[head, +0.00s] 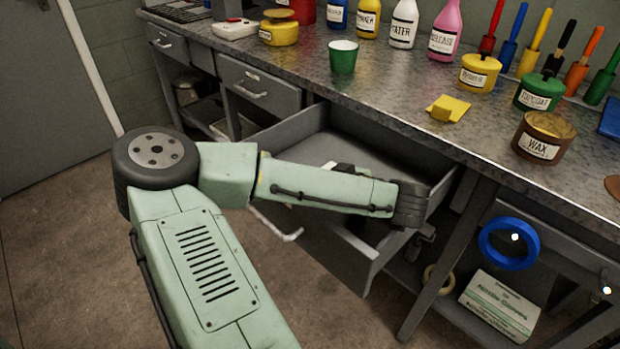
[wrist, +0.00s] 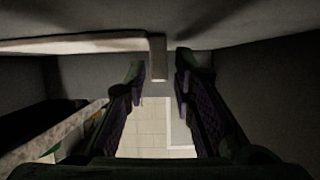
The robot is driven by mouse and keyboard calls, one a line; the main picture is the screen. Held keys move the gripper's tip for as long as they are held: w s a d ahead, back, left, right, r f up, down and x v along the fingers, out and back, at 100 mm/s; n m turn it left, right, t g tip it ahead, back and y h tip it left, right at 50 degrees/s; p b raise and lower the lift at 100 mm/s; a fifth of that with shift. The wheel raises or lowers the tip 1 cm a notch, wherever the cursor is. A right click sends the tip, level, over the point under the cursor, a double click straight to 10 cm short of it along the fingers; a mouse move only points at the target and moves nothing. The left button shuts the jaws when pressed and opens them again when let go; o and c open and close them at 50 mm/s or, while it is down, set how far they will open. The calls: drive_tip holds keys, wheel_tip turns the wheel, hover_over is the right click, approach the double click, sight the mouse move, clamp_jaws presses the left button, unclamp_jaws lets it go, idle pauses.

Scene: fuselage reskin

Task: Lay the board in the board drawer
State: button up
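The board drawer (head: 350,240) is pulled open under the workbench, with grey walls and a grey floor. My arm reaches across it, and my wrist's dark end is over its right part. In the wrist view my gripper (wrist: 161,72) has its two dark fingers spread apart, with a gap on each side of a small light block (wrist: 158,58). A pale panel with grid lines (wrist: 150,125) shows below, between the fingers. I cannot tell whether that panel is the board. In the head view the fingers are hidden.
A white and black item (head: 338,167) shows just behind my forearm. A speckled piece (wrist: 62,135) lies at the wrist view's left. Bottles, a green cup (head: 343,57) and tins stand on the bench (head: 395,95). Blue tape (head: 509,243) hangs at right, above a glove box (head: 500,305).

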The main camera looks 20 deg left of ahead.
drive_tip(key=shift+o, duration=0.3)
drive_tip(key=shift+r, duration=0.1)
drive_tip(key=shift+r+p, duration=0.2)
drive_tip(key=shift+p, duration=0.2)
drive_tip(key=shift+s+d+b, duration=0.1)
drive_tip(key=shift+d+b, duration=0.2)
drive_tip(key=shift+d, duration=0.1)
drive_tip(key=b+v, duration=0.1)
drive_tip(key=v, duration=0.5)
drive_tip(key=shift+s+d+r, duration=0.15)
drive_tip(key=shift+d, duration=0.15)
drive_tip(key=shift+c, duration=0.5)
